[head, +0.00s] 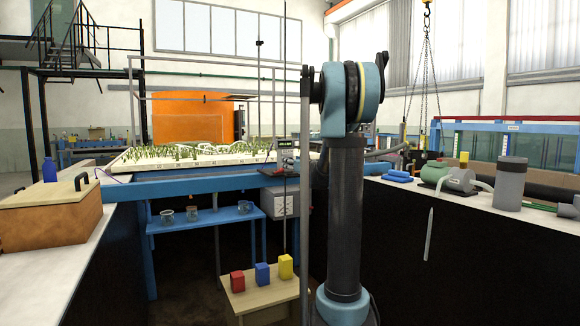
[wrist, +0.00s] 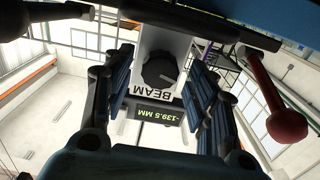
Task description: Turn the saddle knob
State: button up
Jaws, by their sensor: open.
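In the wrist view, a dark round knob (wrist: 159,72) sits on a white box (wrist: 172,42) whose word BEAM appears upside down. My gripper (wrist: 163,60) is open, with one finger on each side of the knob and box; I cannot tell whether either finger touches. A display (wrist: 155,113) below the knob reads -139.5 MM, also upside down. In the head view, a small grey unit with a display (head: 285,146) hangs at the blue beam's edge beside my arm. My gripper is not visible there.
A red ball-ended lever (wrist: 286,126) is close to the right finger in the wrist view. In the head view, a small table (head: 262,298) holds red, blue and yellow blocks below. A wooden box (head: 50,215) is at left; a pump (head: 460,180) is on the right counter.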

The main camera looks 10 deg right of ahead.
jog(key=shift+w+a, duration=0.1)
jog(key=shift+w, duration=0.25)
jog(key=c, duration=1)
jog(key=shift+a, duration=0.35)
jog(key=shift+d, duration=0.3)
jog(key=shift+c, duration=0.2)
jog(key=shift+d+f+m, duration=0.1)
jog(key=shift+d+m, duration=0.1)
jog(key=shift+m, duration=2.9)
jog(key=shift+d+m, duration=0.15)
jog(key=shift+m, duration=2.95)
jog(key=shift+m, duration=0.3)
